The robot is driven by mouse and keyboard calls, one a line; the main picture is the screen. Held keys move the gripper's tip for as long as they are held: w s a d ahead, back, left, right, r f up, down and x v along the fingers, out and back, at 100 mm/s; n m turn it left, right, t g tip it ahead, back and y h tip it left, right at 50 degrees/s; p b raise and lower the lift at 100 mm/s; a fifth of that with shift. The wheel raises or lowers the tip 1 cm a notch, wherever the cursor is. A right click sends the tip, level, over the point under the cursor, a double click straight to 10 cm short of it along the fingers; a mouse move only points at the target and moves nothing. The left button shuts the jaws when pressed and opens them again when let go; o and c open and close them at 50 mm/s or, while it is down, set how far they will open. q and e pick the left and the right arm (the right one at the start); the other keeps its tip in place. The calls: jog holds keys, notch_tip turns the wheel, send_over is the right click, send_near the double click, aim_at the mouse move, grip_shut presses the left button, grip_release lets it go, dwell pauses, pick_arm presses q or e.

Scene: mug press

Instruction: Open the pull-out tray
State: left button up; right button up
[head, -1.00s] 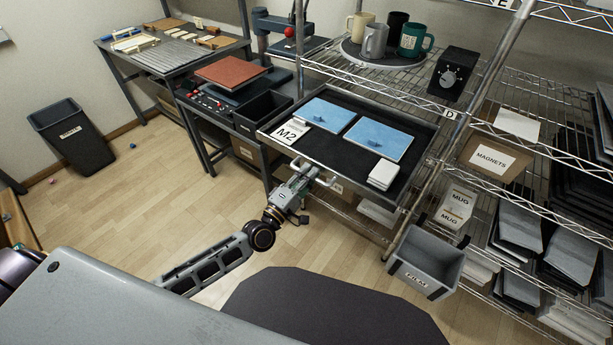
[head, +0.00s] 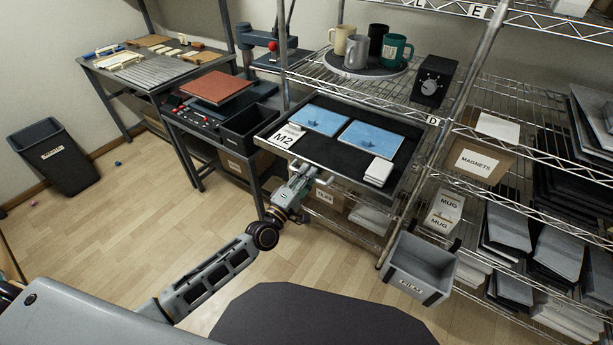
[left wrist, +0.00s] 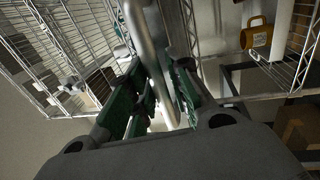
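The pull-out tray (head: 345,150) is dark and shallow, below the upper wire shelf on the left of the rack. Its front part stands out past the rack's left post. Two blue pads (head: 321,120), a white M2 card (head: 284,139) and a white stack (head: 378,171) lie on it. My left gripper (head: 306,174) is at the silver handle on its front edge. In the left wrist view the handle bar (left wrist: 148,45) runs between the green-padded fingers (left wrist: 158,100), which look shut on it; contact is partly hidden. My right gripper is not in view.
A grey bin (head: 420,268) hangs at the rack's post, right of the tray. Mugs stand on a round board (head: 365,66) on the shelf above. A press table (head: 205,110) is close on the left. The wood floor (head: 130,230) at front left is clear.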

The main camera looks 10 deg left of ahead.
pick_arm(q)
jog(key=shift+o, duration=0.9)
jog(key=shift+s, duration=0.1)
jog(key=v, duration=1.2)
dwell(0.5)
